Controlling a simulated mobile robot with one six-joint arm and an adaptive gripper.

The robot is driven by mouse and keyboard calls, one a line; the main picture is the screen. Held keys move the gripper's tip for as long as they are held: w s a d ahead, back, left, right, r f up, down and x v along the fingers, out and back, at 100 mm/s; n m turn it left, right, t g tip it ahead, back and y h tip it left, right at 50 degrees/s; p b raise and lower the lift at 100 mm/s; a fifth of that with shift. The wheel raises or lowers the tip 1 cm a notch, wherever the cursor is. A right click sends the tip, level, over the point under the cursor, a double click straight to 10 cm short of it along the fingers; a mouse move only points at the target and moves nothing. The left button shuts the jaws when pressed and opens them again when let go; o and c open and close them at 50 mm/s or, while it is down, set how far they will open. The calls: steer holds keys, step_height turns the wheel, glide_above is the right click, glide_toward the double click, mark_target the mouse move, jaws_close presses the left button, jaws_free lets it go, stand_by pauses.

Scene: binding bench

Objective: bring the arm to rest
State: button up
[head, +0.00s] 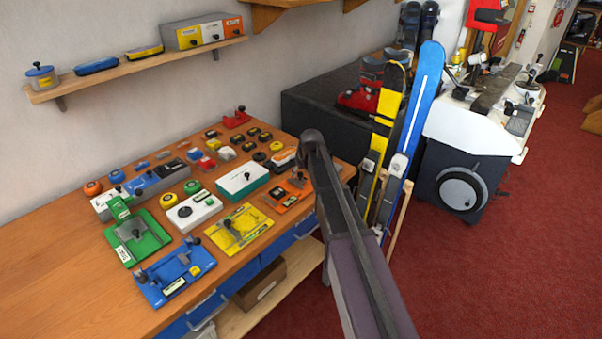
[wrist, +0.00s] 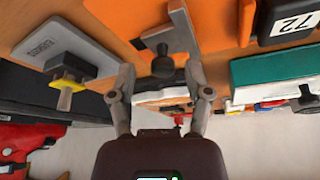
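My arm (head: 345,215) reaches up from the bottom of the head view to the right end of the bench, beside an orange fixture (head: 287,194). My gripper (wrist: 160,70) is open in the wrist view, its two fingers spread apart. The orange fixture (wrist: 130,15) lies beyond the fingers, with a grey angled plate and a dark knob (wrist: 162,65) that shows between them. The fingers do not appear closed on the knob; whether either finger touches anything is unclear. In the head view the gripper is largely hidden by the arm.
The bench (head: 50,260) holds green (head: 137,237), blue (head: 175,272) and yellow (head: 239,230) fixtures, a teal-and-white box (head: 242,180) and several small blocks. Skis (head: 415,110) stand close right of my arm. Red floor (head: 500,270) is open at the right.

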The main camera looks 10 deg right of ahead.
steer(key=shift+s, duration=0.1)
steer(key=shift+s, duration=0.2)
steer(key=s+r+m+g+h+p, duration=0.1)
steer(key=s+m+g+p, duration=0.1)
steer(key=s, duration=2.9)
steer(key=shift+s+d+r+m+g+p, duration=0.2)
steer(key=shift+m+g+p, duration=0.25)
steer(key=shift+g, duration=0.75)
